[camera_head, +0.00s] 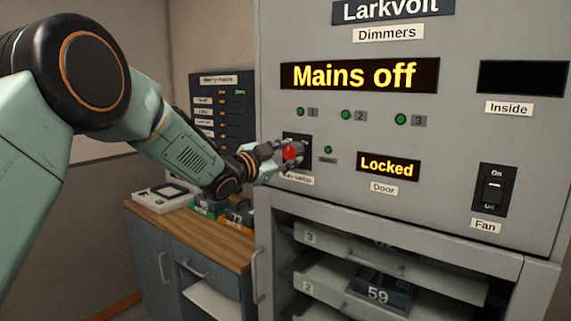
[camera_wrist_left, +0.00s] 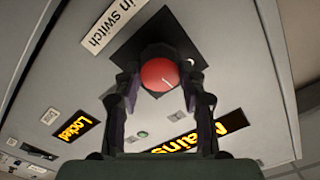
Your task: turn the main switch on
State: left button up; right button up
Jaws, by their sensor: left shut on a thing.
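The main switch has a red round knob (camera_head: 291,152) on a dark plate (camera_head: 304,139) at the left of the grey dimmer cabinet. The knob also shows in the left wrist view (camera_wrist_left: 160,75), between my fingers, with a thin pale mark on its face. My left gripper (camera_head: 290,155) is shut on the red knob, with one finger on each side. The label "Main switch" is partly hidden by the gripper in the head view; "in switch" (camera_wrist_left: 113,27) reads in the wrist view. The display (camera_head: 358,75) says "Mains off". My right gripper is out of view.
The door display (camera_head: 388,167) reads "Locked". A fan rocker switch (camera_head: 494,189) sits at the right. Below are open shelves with a module marked 59 (camera_head: 381,291). A wooden-topped side cabinet (camera_head: 190,235) stands at the left, under my left arm.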

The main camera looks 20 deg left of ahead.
pick_arm(q)
jog(key=m+b, duration=0.5)
jog(key=m, duration=0.1)
jog(key=m+b, duration=0.3)
jog(key=shift+r, duration=0.1)
jog(key=shift+r+m+b, duration=0.15)
jog(key=shift+m+b, duration=0.2)
jog(key=shift+m, duration=0.25)
jog(key=o, duration=1.1)
jog(key=shift+w, duration=0.2)
jog(key=shift+o, duration=0.2)
jog(key=shift+s+f, duration=0.2)
jog(key=shift+s, duration=0.05)
jog(key=v, duration=1.2)
